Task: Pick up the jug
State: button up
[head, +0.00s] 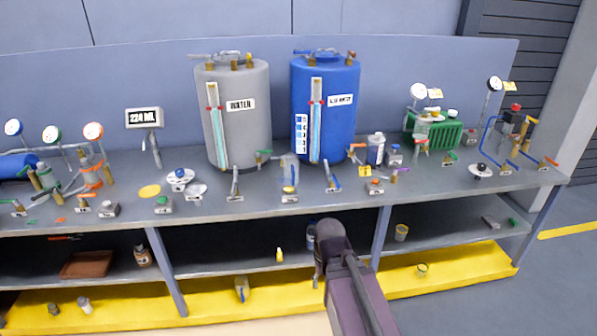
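A clear, pale vessel that looks like the jug (289,170) stands upright on the bench top, in front of the gap between the grey water tank (240,125) and the blue tank (340,130). It is small in the head view, so its handle and any contents cannot be made out. A small labelled block (290,196) is just in front of it. My arm rises from the bottom, right of centre, and ends in a dark rounded joint below the bench's front edge. My gripper's fingers cannot be made out. Nothing is seen touching the jug.
Small valves stand left (235,185) and right (332,180) of the jug. Bottles (376,150) are farther right. Gauges and pipe fittings crowd both bench ends. The lower shelf (215,262) holds a few items and has bare stretches. A yellow base (205,297) runs below.

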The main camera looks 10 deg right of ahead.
aim_at(290, 162)
jog(key=u, duration=0.05)
jog(key=i, duration=1)
jog(key=z, duration=0.05)
